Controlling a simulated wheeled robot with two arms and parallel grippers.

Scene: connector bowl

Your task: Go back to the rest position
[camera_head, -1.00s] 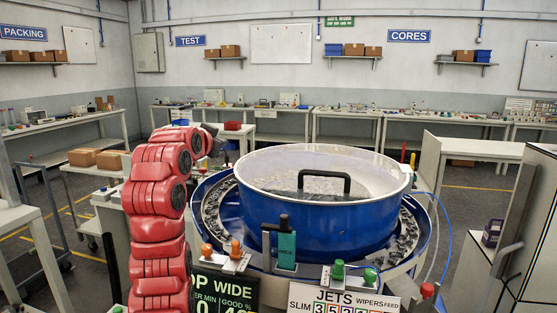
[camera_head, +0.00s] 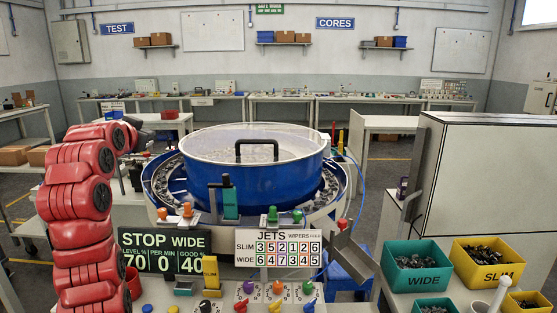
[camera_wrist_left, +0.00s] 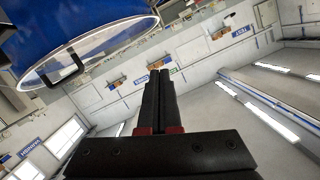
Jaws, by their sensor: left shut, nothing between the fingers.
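My left arm (camera_head: 75,200) is red with dark joints and rises along the left side of the head view. It bends over at the top, left of the blue bowl (camera_head: 253,165). My left gripper (camera_wrist_left: 160,75) shows in the left wrist view as two dark fingers side by side, shut and empty. The far walls lie beyond the fingers there, and they touch nothing. The bowl's blue side and clear lid also show in the left wrist view, at the upper left. My right gripper is in neither view.
A scoreboard reading STOP WIDE (camera_head: 163,250) and a JETS panel (camera_head: 288,246) stand before the bowl. A green WIDE bin (camera_head: 421,279) and a yellow SLIM bin (camera_head: 488,275) hold dark parts at the right. A large grey cabinet (camera_head: 490,190) stands behind them.

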